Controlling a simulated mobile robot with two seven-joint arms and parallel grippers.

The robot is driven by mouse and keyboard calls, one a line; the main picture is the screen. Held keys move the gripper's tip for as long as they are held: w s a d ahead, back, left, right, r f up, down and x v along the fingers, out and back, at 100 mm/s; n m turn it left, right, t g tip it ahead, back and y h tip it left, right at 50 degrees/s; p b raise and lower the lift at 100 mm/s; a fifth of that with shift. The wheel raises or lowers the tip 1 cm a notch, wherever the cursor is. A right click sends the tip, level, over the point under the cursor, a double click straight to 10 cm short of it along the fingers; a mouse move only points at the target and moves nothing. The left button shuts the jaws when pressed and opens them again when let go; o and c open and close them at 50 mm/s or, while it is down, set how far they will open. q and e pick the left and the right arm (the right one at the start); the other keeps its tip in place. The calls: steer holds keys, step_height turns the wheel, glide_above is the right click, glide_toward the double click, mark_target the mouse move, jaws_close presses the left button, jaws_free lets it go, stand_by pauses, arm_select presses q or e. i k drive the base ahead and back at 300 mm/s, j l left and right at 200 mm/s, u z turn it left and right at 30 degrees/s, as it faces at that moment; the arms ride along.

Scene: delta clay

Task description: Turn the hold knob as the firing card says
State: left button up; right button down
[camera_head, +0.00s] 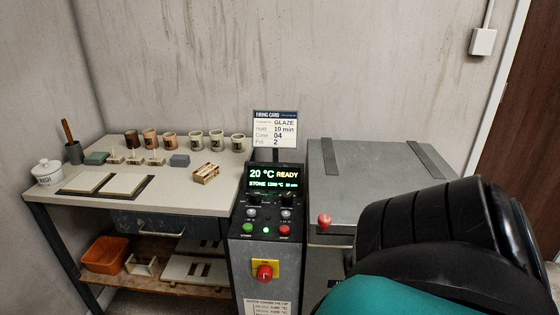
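The firing card (275,129) stands on a post above the kiln controller and reads GLAZE, Hold 10 min, Cone 04, Pot 2. The controller display (275,178) reads 20 °C READY, with a smaller line starting STONE; its minutes figure is too small to read surely. Below the display are two dark knobs, a left knob (254,198) and a right knob (287,199). Their labels and pointer positions are too small to read, so I cannot tell which is the hold knob. Neither of my grippers is in view; a large black and teal part of my arm fills the lower right.
The panel has a green button (248,228), a red button (284,230) and a red rotary switch (265,272) on yellow. The grey kiln (375,180) with a red-ball handle (324,220) stands right. The left workbench (190,195) holds cups, tiles and a jar.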

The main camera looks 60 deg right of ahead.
mark_target(287, 197)
steer(key=z, duration=1.85)
